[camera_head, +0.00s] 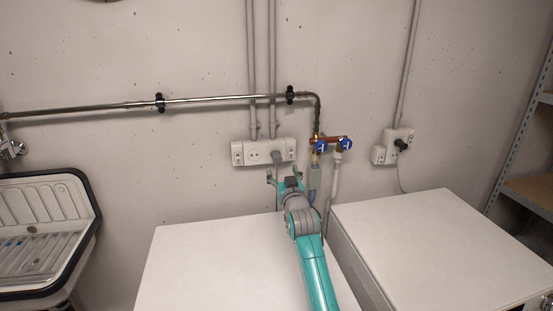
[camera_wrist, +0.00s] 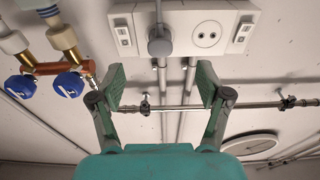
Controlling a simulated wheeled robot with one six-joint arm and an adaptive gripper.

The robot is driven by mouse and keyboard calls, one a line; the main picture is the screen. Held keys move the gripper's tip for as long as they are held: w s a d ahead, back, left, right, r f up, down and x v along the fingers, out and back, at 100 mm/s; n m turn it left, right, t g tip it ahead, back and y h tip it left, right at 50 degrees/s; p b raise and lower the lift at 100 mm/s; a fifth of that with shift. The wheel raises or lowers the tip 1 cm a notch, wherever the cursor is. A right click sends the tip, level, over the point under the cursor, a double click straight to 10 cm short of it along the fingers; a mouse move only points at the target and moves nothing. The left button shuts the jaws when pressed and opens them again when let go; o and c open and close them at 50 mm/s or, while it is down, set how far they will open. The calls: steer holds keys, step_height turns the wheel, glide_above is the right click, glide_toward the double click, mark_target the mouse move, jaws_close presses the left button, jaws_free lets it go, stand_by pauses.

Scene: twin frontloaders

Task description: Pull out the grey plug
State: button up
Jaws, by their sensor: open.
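The grey plug (camera_head: 277,156) sits in the right-hand socket of the white wall outlet strip (camera_head: 252,153). In the wrist view, which appears upside down, the plug (camera_wrist: 160,44) shows as a rounded grey body with a cord, beside an empty round socket (camera_wrist: 207,35). My gripper (camera_head: 284,174) is just below and in front of the plug. Its two green fingers (camera_wrist: 161,78) are spread apart with nothing between them. In the wrist view the plug lies near the line between the fingers, beyond their tips. I cannot tell the exact gap.
Blue-handled valves (camera_head: 333,146) and pipes are close to the right of the outlet. A metal pipe (camera_head: 215,99) runs above. Two white machine tops (camera_head: 205,262) (camera_head: 440,240) stand below. A black plug (camera_head: 401,145) is in another outlet. A sink (camera_head: 45,235) is at left.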

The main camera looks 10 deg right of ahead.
mark_target(278, 161)
steer(key=shift+w+r, duration=0.25)
steer(key=shift+w, duration=1.85)
steer(key=shift+w+r, duration=0.2)
steer(key=shift+w, duration=1.85)
jaws_close()
steer(key=shift+s, duration=0.1)
steer(key=shift+s+f, duration=0.15)
steer(key=shift+s, duration=1.3)
steer(key=shift+s+f, duration=0.15)
steer(key=shift+s, duration=1.25)
